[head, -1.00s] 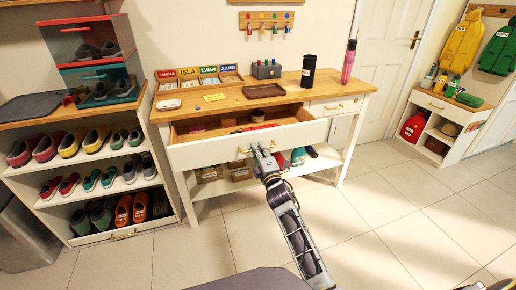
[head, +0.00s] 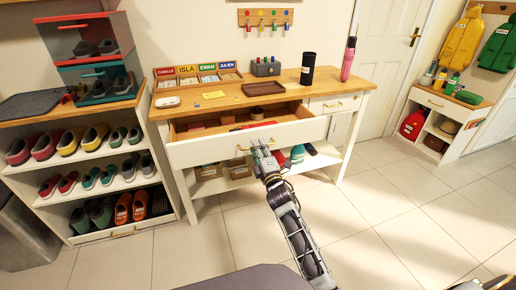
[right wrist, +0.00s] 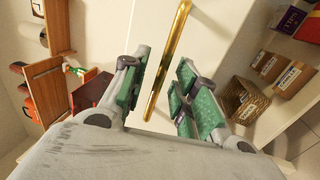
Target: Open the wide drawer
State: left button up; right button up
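The wide drawer (head: 210,151) of the white bench with a wooden top is pulled out, and its inside shows from above. Its brass handle (right wrist: 166,62) runs between the fingers of my right gripper (right wrist: 160,92) in the right wrist view. The green-padded fingers stand apart, with gaps visible beside the handle, so the gripper is open around it. In the head view my right gripper (head: 263,149) is at the middle of the drawer front and hides part of the handle. My left gripper is not in view.
The drawer holds a red item (head: 254,125) and other small things. A narrow drawer (head: 334,104) to its right is closed. A black cup (head: 307,70) and a pink bottle (head: 348,60) stand on the bench top. A shoe shelf (head: 95,158) is at left. The floor in front is clear.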

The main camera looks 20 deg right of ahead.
jog(key=s+f, duration=0.2)
jog(key=s, duration=0.8)
jog(key=shift+s+d, duration=0.2)
jog(key=shift+s, duration=0.15)
jog(key=shift+f, duration=0.1)
dwell(0.6)
